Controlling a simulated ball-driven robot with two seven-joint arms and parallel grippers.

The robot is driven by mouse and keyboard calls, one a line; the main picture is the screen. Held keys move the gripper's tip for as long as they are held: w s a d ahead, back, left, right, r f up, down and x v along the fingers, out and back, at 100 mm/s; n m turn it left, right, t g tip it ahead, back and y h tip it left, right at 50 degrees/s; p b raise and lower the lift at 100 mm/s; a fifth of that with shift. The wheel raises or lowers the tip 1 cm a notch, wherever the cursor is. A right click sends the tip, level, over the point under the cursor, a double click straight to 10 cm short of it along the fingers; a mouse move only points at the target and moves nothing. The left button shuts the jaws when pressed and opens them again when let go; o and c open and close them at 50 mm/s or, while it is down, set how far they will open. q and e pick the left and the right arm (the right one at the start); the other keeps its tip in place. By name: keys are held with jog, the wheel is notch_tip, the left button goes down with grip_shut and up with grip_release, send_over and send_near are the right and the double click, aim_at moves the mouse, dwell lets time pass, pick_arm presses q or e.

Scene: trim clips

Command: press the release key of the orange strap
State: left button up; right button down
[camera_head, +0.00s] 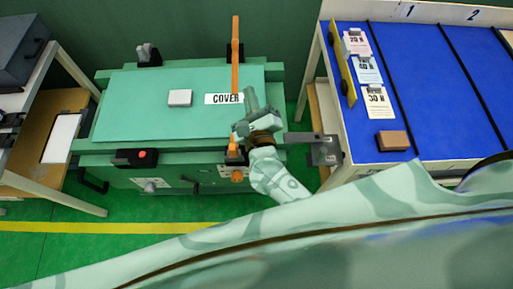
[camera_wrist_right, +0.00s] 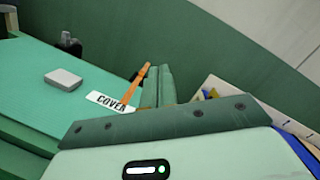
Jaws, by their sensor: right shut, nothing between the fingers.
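The orange strap (camera_head: 235,60) runs from behind the green machine forward over its cover, past the COVER label (camera_head: 224,99). It also shows in the right wrist view (camera_wrist_right: 135,85). My right gripper (camera_head: 249,97) is over the right part of the cover, its fingers shut and empty, beside the strap and overlapping part of it in the head view. The fingers also show in the right wrist view (camera_wrist_right: 158,85). A black buckle (camera_head: 235,158) sits at the strap's front end, partly hidden by my gripper; I cannot make out its release key. My left gripper is not in view.
A black latch with a red button (camera_head: 142,156) is at the machine's front left. A small grey block (camera_head: 180,98) lies on the cover (camera_head: 130,115). A blue-topped table (camera_head: 440,90) with tags and a brown block (camera_head: 392,140) stands right; a shelf (camera_head: 55,205) stands left.

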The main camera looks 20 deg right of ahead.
jog(key=s+f+m+g+h, duration=0.1)
jog(key=f+m+g, duration=0.3)
jog(key=m, duration=0.7)
jog(key=s+a+f+m+g+h+p, duration=0.1)
jog(key=s+f+m+g+h, duration=0.1)
jog(key=s+f+m+g, duration=0.2)
jog(key=m+g, duration=0.3)
jog(key=m, duration=0.5)
jog(key=shift+s+g+h, duration=0.2)
jog(key=shift+g+h, duration=0.1)
jog(key=shift+g, duration=0.1)
jog(key=shift+f, duration=0.1)
notch_tip(320, 180, down, 8)
jog(key=b, duration=0.5)
jog(key=shift+f+b, duration=0.4)
jog(key=shift+b, duration=0.25)
jog(key=shift+f, duration=0.1)
jog(key=shift+f+b, duration=0.3)
jog(key=shift+b, duration=0.3)
